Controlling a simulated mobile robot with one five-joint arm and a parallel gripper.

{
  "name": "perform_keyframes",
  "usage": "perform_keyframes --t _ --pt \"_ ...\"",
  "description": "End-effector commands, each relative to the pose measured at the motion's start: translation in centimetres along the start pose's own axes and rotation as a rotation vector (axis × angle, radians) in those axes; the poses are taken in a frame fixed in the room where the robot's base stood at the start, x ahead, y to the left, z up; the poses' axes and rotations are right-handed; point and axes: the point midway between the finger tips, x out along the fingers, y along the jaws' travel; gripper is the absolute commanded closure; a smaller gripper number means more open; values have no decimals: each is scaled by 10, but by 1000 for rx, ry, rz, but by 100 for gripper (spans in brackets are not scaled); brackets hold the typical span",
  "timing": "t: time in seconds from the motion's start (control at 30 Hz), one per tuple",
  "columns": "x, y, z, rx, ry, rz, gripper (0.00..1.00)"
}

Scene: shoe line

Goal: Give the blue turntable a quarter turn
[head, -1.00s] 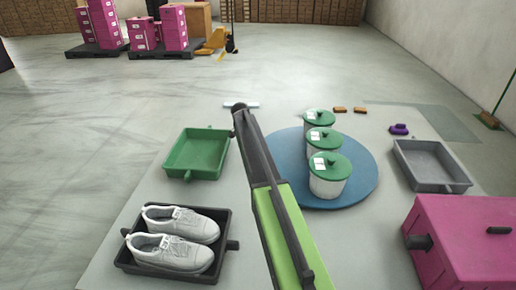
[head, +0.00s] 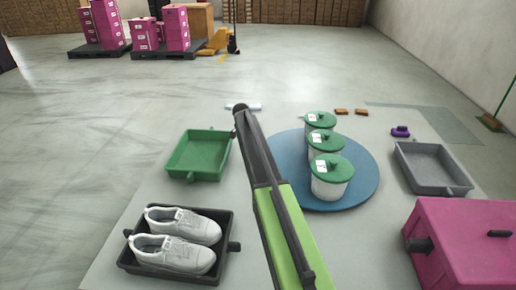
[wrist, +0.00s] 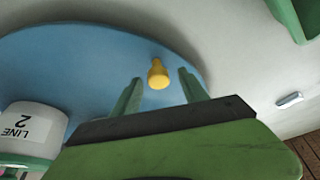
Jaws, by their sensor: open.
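The blue turntable (head: 362,185) is a flat round disc on the grey table, partly hidden behind my arm. Several white tubs with green lids stand in a row on it, the nearest being a labelled tub (head: 330,187). In the wrist view the turntable (wrist: 75,60) fills the left and middle, with a yellow peg (wrist: 158,74) standing near its rim. My gripper (wrist: 161,82) is open and empty, its two green fingers on either side of the peg in the picture. I see no contact with the peg. My arm hides the peg and fingers in the head view.
A green tray (head: 198,156) and a black tray (head: 128,255) with white shoes are on the left. A grey tray (head: 434,168) and a pink box (head: 462,240) are on the right. A purple object (head: 400,132) and brown blocks (head: 351,112) lie at the back.

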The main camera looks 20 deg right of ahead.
Motion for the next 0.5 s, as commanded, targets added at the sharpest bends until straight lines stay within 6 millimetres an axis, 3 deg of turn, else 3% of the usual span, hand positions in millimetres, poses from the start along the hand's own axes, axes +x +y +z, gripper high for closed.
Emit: perform_keyframes --t 0.5 --pt "-122 0 -5 0 0 0 48"
